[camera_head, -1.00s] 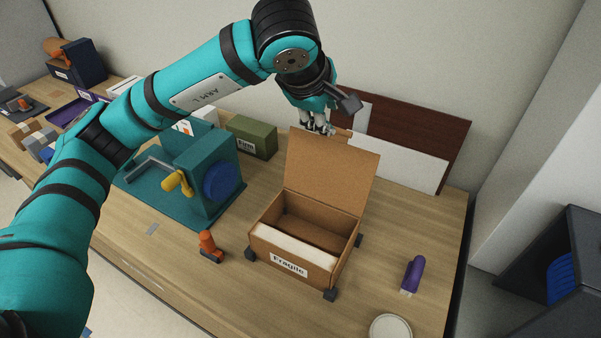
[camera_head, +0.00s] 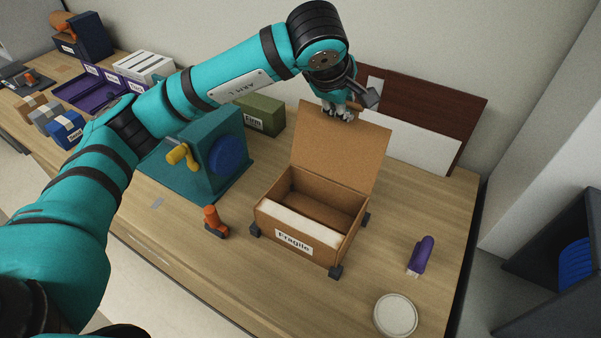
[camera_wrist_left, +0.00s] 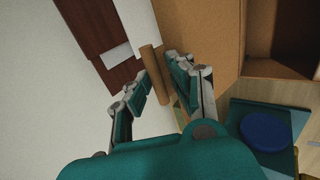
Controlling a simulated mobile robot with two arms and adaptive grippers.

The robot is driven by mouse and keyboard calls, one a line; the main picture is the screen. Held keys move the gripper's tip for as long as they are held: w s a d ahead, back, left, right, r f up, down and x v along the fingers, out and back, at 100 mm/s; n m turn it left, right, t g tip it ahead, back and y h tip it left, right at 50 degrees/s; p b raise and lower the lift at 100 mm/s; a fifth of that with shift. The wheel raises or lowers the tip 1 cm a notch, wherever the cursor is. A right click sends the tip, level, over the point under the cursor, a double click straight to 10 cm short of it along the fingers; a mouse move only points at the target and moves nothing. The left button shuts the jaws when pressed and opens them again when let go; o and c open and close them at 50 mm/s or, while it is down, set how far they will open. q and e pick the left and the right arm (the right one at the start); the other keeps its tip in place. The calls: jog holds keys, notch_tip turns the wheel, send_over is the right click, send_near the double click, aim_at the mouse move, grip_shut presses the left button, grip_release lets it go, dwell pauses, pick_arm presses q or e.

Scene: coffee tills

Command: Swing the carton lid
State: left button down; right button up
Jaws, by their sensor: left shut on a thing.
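The cardboard carton (camera_head: 292,243), labelled Fragile, stands open on the wooden table. Its lid (camera_head: 340,148) stands up from the back edge, leaning back; it also shows in the left wrist view (camera_wrist_left: 205,35). A pale slab (camera_head: 311,222) shows inside the carton's front. My left gripper (camera_head: 338,112) is at the lid's top edge. In the left wrist view, my left gripper (camera_wrist_left: 159,68) is shut on a brown bar (camera_wrist_left: 153,72) beside the lid. The join between bar and lid is hidden. My right gripper is not in view.
A teal fixture with a blue disc (camera_head: 228,155) and a green box (camera_head: 262,114) stand left of the carton. An orange tool (camera_head: 214,220) lies in front of them. A purple-handled tool (camera_head: 421,255) and a round pale lid (camera_head: 396,314) lie right. Boards (camera_head: 420,143) lean behind.

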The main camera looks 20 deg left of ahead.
pick_arm(q)
jog(key=shift+s+a+r+b, duration=0.2)
jog(key=shift+s+b, duration=0.15)
jog(key=shift+s, duration=0.7)
jog(key=shift+s+a+r+b, duration=0.1)
jog(key=shift+s+a+b, duration=0.15)
jog(key=shift+s, duration=0.75)
jog(key=s, duration=0.1)
jog(key=s+b, duration=0.2)
jog(key=s, duration=0.1)
jog(key=shift+a+f, duration=0.15)
jog(key=shift+a, duration=0.2)
